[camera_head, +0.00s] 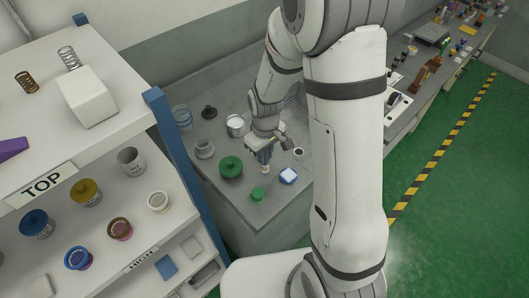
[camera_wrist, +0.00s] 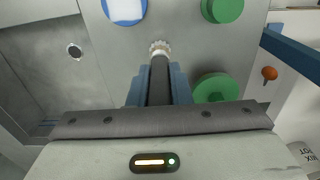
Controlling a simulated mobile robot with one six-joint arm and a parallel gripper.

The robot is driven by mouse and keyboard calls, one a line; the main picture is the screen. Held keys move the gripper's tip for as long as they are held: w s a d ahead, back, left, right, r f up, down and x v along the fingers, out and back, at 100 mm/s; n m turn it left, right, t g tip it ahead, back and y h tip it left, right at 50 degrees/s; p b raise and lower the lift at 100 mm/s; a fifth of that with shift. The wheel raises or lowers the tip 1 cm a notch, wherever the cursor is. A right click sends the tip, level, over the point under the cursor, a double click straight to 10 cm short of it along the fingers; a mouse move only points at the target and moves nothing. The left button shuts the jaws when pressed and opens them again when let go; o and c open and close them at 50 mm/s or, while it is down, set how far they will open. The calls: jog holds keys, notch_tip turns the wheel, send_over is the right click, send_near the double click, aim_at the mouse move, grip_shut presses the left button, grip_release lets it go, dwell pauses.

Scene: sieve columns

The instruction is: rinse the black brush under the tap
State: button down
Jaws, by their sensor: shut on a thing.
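My gripper (camera_head: 264,152) is shut on the black brush (camera_wrist: 160,82), whose dark handle lies between the two blue fingers in the wrist view. Its pale round tip (camera_wrist: 160,47) points away from the gripper. In the head view the brush (camera_head: 265,169) hangs down, low over the grey counter (camera_head: 225,195); I cannot tell if it touches. In the wrist view a grey basin-like area (camera_wrist: 35,65) with a round drain-like hole (camera_wrist: 74,51) lies left of the brush. I cannot make out a tap; my arm hides part of the counter.
A large green round item (camera_head: 231,167), a small green one (camera_head: 258,194) and a blue-and-white item (camera_head: 289,175) stand close around the gripper. A shelf with a blue post (camera_head: 190,180) borders the left.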

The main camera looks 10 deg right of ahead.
jog(key=shift+f, duration=0.2)
jog(key=c, duration=1.3)
grip_release()
jog(key=shift+r, duration=0.1)
notch_tip(320, 180, up, 12)
jog(key=shift+b, duration=0.4)
jog(key=s+d+r+m+t, duration=0.1)
jog(key=s+d+r+m, duration=0.1)
jog(key=s, duration=0.3)
jog(key=s+d+r+m+t, duration=0.1)
jog(key=s+d+r+m, duration=0.1)
jog(key=s+r, duration=0.2)
jog(key=s+d+r+m+t, duration=0.1)
jog(key=s+d+r+m, duration=0.1)
jog(key=s, duration=0.4)
jog(key=shift+d+r+m, duration=0.3)
jog(key=shift+r+m, duration=0.1)
jog(key=shift+r, duration=0.1)
